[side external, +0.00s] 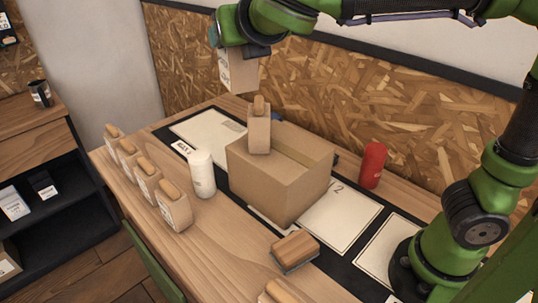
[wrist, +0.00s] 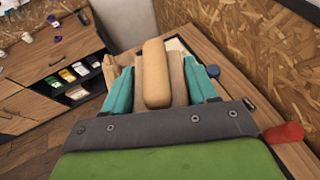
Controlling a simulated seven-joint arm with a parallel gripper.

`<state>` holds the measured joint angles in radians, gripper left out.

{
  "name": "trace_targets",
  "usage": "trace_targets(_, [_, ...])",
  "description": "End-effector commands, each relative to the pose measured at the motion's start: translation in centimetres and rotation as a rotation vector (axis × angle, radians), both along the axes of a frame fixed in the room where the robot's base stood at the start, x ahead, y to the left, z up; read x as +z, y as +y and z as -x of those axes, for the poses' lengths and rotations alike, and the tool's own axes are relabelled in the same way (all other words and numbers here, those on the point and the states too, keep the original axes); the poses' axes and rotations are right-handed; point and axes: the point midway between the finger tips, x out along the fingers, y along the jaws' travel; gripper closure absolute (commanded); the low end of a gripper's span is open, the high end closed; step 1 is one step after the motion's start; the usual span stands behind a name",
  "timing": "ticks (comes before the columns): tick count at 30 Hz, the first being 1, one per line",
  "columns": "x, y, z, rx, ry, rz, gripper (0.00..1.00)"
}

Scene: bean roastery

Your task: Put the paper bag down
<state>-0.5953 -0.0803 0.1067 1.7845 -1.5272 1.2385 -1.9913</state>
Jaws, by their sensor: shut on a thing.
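My gripper (side external: 243,50) is high above the bench and shut on a brown paper bag (side external: 240,77) with a white label. The bag hangs upright in the air, and its top is hidden behind my gripper. In the wrist view, the teal fingers of my gripper (wrist: 158,88) stand on either side of the held bag, whose rounded tan top (wrist: 156,70) faces the camera. In the side view, the held bag appears above and behind a cardboard box (side external: 273,180). Pale marked panels (side external: 203,130) lie on a dark strip along the bench.
Another paper bag (side external: 259,134) stands on the box. Several bags (side external: 175,208) line the bench's left edge. A white cylinder (side external: 202,174) stands left of the box, a red cylinder (side external: 373,165) right. A wooden-backed brush (side external: 295,247) lies in front. The chipboard wall (side external: 330,105) rises behind.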

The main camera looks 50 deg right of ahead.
Motion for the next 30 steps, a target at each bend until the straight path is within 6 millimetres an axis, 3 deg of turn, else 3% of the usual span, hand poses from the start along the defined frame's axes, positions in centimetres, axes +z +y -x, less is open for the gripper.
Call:
trace_targets(1, [0.2,-2.3,0.2,-0.059,-0.005,-0.001,0.88])
trace_targets(6, [0.1,-8.3,1.4,-0.231,-0.006,-0.002,0.88])
trace_targets(15, [-0.1,-14.6,3.8,-0.424,-0.009,-0.006,0.88])
trace_targets(30, [-10.2,-14.5,3.7,-0.423,-0.003,-0.002,0.88])
